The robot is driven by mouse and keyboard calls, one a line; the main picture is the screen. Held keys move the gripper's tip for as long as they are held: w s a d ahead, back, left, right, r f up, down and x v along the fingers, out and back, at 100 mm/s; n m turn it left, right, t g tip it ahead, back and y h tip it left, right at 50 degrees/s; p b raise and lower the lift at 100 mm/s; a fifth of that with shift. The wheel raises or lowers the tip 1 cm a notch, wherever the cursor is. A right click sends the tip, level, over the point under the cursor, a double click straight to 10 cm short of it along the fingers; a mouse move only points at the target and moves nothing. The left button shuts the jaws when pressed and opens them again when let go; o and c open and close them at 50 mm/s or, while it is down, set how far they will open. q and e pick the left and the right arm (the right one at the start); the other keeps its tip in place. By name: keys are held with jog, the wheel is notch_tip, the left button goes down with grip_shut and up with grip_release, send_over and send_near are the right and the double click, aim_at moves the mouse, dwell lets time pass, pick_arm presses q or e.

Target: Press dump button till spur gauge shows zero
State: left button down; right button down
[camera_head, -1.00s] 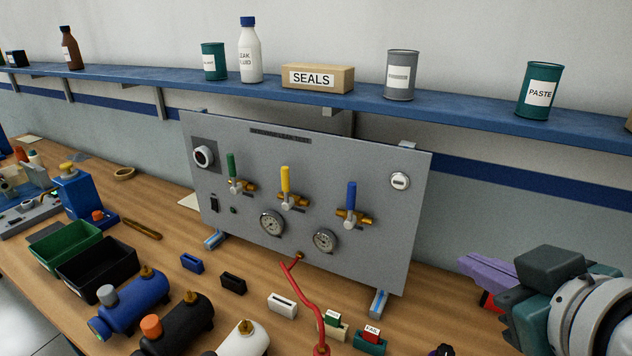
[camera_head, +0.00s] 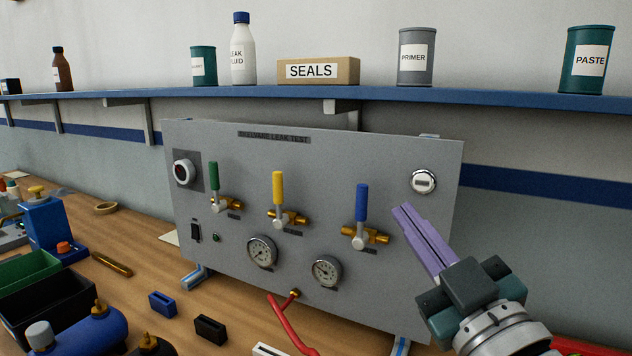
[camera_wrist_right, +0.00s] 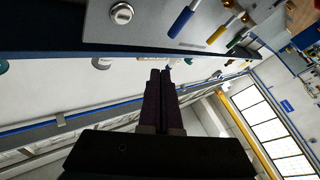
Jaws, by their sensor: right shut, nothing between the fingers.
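A grey upright test panel (camera_head: 310,190) stands on the bench. A round silver button with a small label (camera_head: 423,181) is at its upper right; it also shows at the top of the wrist view (camera_wrist_right: 121,13). A white round fitting with a dark face (camera_head: 182,172) is at the upper left. Two dial gauges, left (camera_head: 262,251) and right (camera_head: 326,271), sit low on the panel; their labels and readings are too small to read. My right gripper (camera_head: 404,213) is shut and empty, its purple fingertips just below and left of the silver button, apparently apart from it. My left gripper is out of view.
Green (camera_head: 214,178), yellow (camera_head: 278,188) and blue (camera_head: 361,203) valve levers stand upright on the panel. A blue shelf (camera_head: 400,96) with bottles, cans and a box overhangs it. A red hose (camera_head: 287,325) leaves the panel's lower edge.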

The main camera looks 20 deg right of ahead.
aim_at(422, 182)
jog(key=shift+d, duration=0.1)
jog(key=shift+w+d+b, duration=0.8)
jog(key=shift+w+d, duration=0.65)
jog(key=shift+d, duration=0.2)
jog(key=shift+w+d+b, duration=0.8)
jog(key=shift+w+d, duration=0.65)
jog(key=shift+d, duration=0.15)
jog(key=shift+w+d, duration=0.25)
jog(key=shift+d, duration=0.05)
